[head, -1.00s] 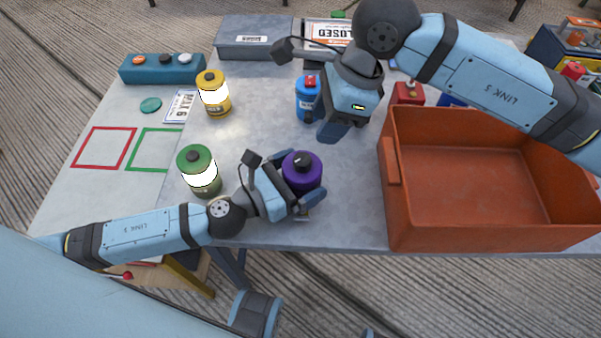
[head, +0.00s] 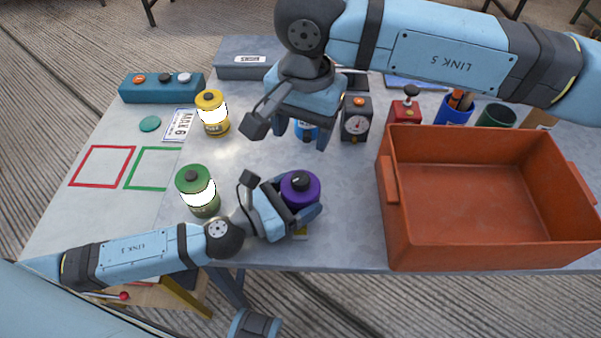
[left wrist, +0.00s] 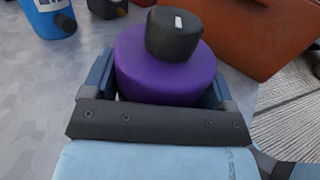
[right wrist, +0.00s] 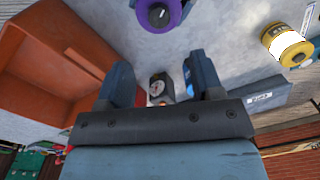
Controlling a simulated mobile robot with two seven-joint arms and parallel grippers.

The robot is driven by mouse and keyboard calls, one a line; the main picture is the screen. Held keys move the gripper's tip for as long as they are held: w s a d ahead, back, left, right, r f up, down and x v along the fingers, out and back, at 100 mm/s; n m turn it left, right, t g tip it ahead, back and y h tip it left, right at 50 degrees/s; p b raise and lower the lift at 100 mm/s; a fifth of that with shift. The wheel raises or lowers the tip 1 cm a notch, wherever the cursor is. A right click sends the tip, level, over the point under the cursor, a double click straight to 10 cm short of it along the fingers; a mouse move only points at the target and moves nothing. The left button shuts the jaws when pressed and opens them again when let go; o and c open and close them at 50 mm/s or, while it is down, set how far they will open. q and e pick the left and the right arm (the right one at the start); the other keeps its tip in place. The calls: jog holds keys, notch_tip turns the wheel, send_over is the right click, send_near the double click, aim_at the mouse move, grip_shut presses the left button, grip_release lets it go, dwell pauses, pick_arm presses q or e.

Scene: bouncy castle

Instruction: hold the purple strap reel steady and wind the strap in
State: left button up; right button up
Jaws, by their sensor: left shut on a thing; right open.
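The purple strap reel (head: 301,188) stands near the front middle of the table, with a dark knob on its top. In the left wrist view the reel (left wrist: 165,72) sits between both fingers, its black knob (left wrist: 174,34) uppermost. My left gripper (head: 297,210) is shut around the reel's sides. My right gripper (head: 298,132) is open and empty, above the table behind the reel. In the right wrist view the reel (right wrist: 160,14) shows beyond the open fingers (right wrist: 160,85).
An orange-red crate (head: 388,225) stands right of the reel. A green canister (head: 198,190) and a yellow canister (head: 212,113) stand to the left. A blue canister (head: 306,130) is partly hidden behind my right gripper. A dark gauge box (head: 356,122) and red object (head: 405,107) stand behind.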

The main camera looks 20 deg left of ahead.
aim_at(301, 178)
jog(key=shift+n+h, duration=0.3)
jog(key=shift+n, duration=0.4)
notch_tip(301, 178, down, 12)
jog(key=shift+a+r, duration=0.1)
jog(key=shift+r, duration=0.05)
jog(key=c, duration=0.9)
